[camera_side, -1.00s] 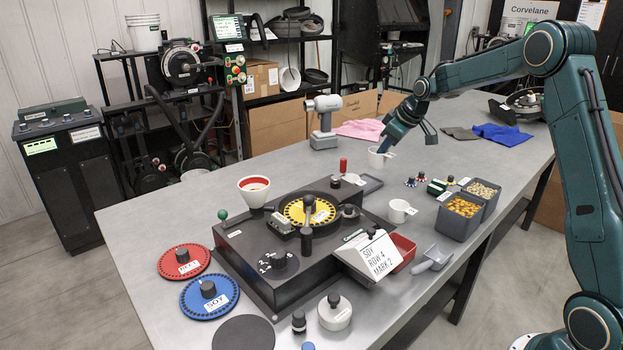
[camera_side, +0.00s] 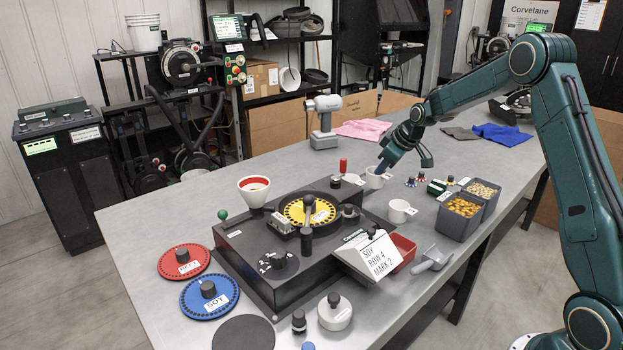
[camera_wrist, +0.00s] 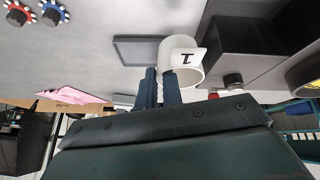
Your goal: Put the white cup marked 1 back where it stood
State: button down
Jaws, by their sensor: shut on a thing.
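The white cup marked 1 (camera_side: 376,178) is at the grey tray, just behind the seed meter in the side view. The grey tray (camera_wrist: 134,51) lies next to the cup in the wrist view. I cannot tell whether the cup touches the tray or hangs just above it.
A second white cup (camera_side: 398,211) stands nearer, to the right. The black seed meter (camera_side: 275,250) fills the table's middle. Two seed bins (camera_side: 459,226) stand right. Small knobs (camera_side: 412,182) and a red-topped piece (camera_side: 343,165) are close by. Bare table lies behind the cup.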

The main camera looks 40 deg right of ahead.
aim_at(381, 185)
jog(key=shift+f, duration=2.7)
jog(key=shift+f, duration=0.45)
jog(key=c, duration=1.2)
grip_release()
jog(key=shift+c, duration=0.2)
jog(key=shift+r, duration=0.1)
jog(key=shift+r, duration=2.85)
jog(key=shift+a+r, duration=0.1)
jog(key=shift+r, duration=0.05)
